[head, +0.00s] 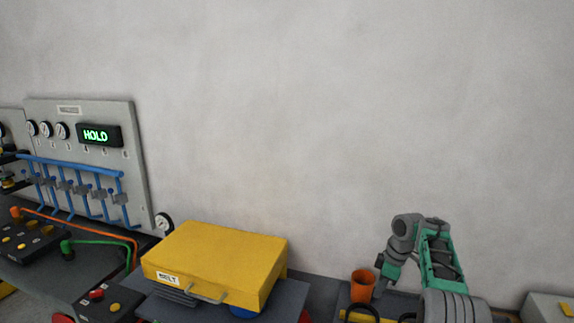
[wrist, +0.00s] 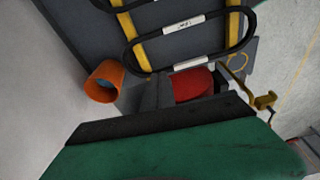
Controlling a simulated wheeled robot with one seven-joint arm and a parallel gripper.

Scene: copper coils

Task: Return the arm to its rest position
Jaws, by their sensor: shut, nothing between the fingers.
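My arm (head: 440,262), green and grey, is folded at the lower right of the head view. Its forearm points down toward the bench. My gripper (head: 379,290) hangs low just right of an orange cup (head: 362,283), and is small and partly hidden there. In the wrist view my gripper's grey fingers (wrist: 152,93) are together and hold nothing. The orange cup also shows to their left in the wrist view (wrist: 104,82). I cannot tell from these views whether the gripper touches the cup.
A dark rack with black loops (wrist: 190,25) and yellow bars lies close to the gripper. A red round thing (wrist: 192,84) is beside the fingers. A yellow case (head: 215,262) marked MELT stands left. A gauge panel (head: 85,150) reads HOLD. Above is bare wall.

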